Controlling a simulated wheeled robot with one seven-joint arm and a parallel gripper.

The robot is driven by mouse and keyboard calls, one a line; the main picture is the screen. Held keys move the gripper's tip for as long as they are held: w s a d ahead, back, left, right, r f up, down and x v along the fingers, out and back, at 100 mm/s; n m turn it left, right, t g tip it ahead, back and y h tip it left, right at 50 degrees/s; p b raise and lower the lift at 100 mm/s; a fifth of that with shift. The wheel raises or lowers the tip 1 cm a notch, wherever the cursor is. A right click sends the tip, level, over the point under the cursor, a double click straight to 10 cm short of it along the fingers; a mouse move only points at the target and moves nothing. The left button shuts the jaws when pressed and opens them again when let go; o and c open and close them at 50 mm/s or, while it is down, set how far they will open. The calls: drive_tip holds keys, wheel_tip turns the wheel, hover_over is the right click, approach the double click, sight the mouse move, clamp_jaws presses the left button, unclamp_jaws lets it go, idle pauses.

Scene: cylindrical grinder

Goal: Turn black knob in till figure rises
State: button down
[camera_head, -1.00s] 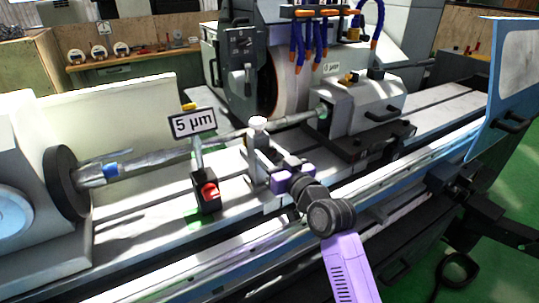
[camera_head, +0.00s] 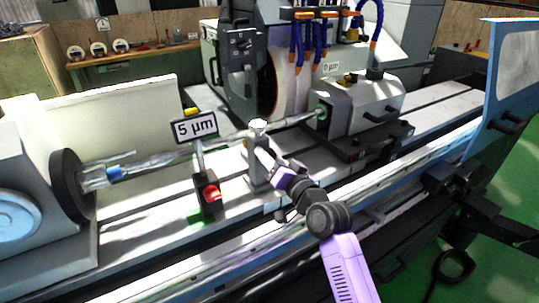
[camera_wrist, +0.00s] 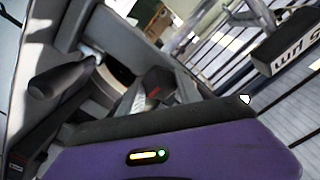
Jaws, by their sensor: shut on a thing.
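My purple gripper (camera_head: 268,158) is at the front of the grey steady rest (camera_head: 257,172) in the middle of the machine bed. It is shut on the black knob there, which the jaws hide in the head view. In the wrist view the purple gripper body fills the bottom, with dark parts ahead of it; I cannot tell the knob from the fingers there. The figure sign (camera_head: 194,128) left of my gripper reads 5 µm. It stands on a post over a black box with a red front (camera_head: 209,194).
A long workpiece (camera_head: 160,160) runs across behind the rest, from the left headstock (camera_head: 70,186) to the tailstock (camera_head: 358,106). Blue coolant hoses (camera_head: 318,45) hang over the grinding wheel. A small sign (camera_head: 331,66) there is too small to read surely. A blue-framed guard (camera_head: 515,75) stands at right.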

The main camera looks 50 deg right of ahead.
idle(0.3)
drive_tip(key=c, duration=0.8)
unclamp_jaws()
drive_tip(key=shift+b+v, duration=0.85)
drive_tip(key=shift+v, duration=3.1)
